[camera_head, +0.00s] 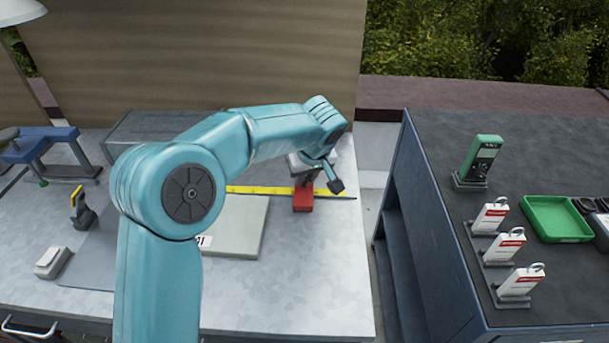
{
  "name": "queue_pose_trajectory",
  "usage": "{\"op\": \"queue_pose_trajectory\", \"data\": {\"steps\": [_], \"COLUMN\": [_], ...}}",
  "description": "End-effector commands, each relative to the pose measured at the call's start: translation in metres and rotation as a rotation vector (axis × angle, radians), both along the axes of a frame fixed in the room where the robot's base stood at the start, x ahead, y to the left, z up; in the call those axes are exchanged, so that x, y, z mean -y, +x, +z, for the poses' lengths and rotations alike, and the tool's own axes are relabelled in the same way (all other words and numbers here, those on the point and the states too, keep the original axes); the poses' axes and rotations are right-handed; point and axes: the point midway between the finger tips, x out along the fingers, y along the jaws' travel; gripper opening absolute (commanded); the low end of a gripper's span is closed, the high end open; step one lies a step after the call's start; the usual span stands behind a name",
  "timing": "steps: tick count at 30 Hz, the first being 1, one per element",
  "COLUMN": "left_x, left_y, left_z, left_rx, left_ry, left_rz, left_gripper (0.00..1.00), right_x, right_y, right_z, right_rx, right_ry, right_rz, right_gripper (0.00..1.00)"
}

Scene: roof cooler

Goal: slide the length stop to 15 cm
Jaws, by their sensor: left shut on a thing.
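The length stop is a small red block (303,204) on the yellow ruler strip (262,190), close to the right end of the bench. My left arm reaches across the bench from the left, and its gripper (308,187) points down at the stop. The gripper is shut on the upper part of the stop, which the fingers partly hide. The ruler's marks are too small to read, and my arm covers its left part. My right gripper is not in view.
A pale flat plate (238,228) lies in front of the ruler. A blue clamp-like tool (38,146) stands at the far left. Right of a gap, a dark cabinet (440,150) holds a green meter (482,158), several white tagged blocks and a green tray (556,219).

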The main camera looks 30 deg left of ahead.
Motion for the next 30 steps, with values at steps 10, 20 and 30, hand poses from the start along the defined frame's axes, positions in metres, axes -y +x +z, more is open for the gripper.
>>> {"op": "queue_pose_trajectory", "data": {"steps": [10,20,30], "left_x": [0.0,0.011,0.037], "left_y": [0.0,-0.009,-0.032], "left_z": [0.001,0.037,0.119], "left_rx": [0.0,0.004,0.004], "left_ry": [0.0,0.0,-0.001], "left_rz": [-0.001,-0.002,-0.002], "left_gripper": [0.48,0.48,0.48], "right_x": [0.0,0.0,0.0], "right_y": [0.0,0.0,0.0], "right_z": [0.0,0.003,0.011], "right_rx": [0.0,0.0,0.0], "right_ry": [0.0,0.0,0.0], "right_rz": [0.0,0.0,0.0], "right_gripper": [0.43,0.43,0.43]}}
